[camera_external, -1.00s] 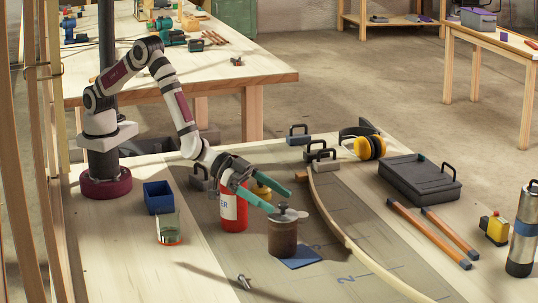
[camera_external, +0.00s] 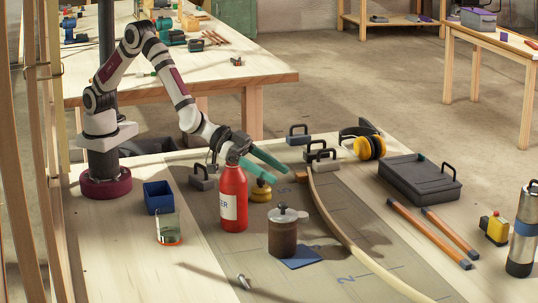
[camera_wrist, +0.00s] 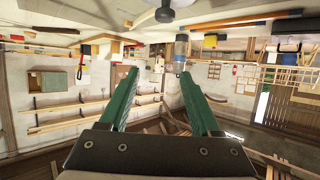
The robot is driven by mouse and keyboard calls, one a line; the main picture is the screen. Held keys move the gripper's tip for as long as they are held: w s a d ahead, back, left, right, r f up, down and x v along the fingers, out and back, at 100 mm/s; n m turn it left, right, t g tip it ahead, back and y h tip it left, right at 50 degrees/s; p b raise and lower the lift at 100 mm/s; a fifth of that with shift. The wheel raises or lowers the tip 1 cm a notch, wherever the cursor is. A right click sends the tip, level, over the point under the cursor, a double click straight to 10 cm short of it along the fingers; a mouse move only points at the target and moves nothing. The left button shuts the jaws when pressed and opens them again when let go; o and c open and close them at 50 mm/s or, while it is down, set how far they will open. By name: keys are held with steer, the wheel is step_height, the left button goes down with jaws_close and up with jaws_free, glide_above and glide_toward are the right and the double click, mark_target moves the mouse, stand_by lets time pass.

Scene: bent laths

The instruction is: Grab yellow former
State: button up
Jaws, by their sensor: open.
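A small yellow piece with a rounded top (camera_external: 261,191), which looks like the yellow former, stands on the bench just right of the red bottle (camera_external: 233,197). The bottle is close beside it in the picture. My gripper (camera_external: 283,175) has two green fingers, spread open and empty. It is above and slightly behind the yellow piece, pointing right and a little down. The fingers also show in the wrist view (camera_wrist: 160,78), with nothing between them. I cannot make out the yellow piece in the wrist view.
A brown lidded pot (camera_external: 283,234) stands in front on a blue card (camera_external: 303,256). Grey handled weights (camera_external: 320,152) and a long bent lath (camera_external: 340,230) lie to the right.

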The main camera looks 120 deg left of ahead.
step_height(320, 180, up, 3)
steer(key=a, duration=0.3)
steer(key=s+a+f+m+g+h, duration=0.1)
steer(key=s+a+f+g, duration=0.3)
steer(key=a, duration=0.5)
steer(key=s+a+f+g+h, duration=0.1)
steer(key=s+a+f+g, duration=0.2)
steer(key=s+a+f, duration=0.45)
steer(key=s+a+r+m+t+h, duration=0.4)
steer(key=s+a+r+m+h, duration=0.4)
steer(key=s+a+r, duration=0.7)
glide_toward(261, 180)
steer(key=x, duration=0.6)
steer(key=f+x, duration=0.1)
steer(key=x, duration=0.2)
steer(key=shift+w, duration=0.1)
steer(key=shift+a, duration=0.1)
jaws_close()
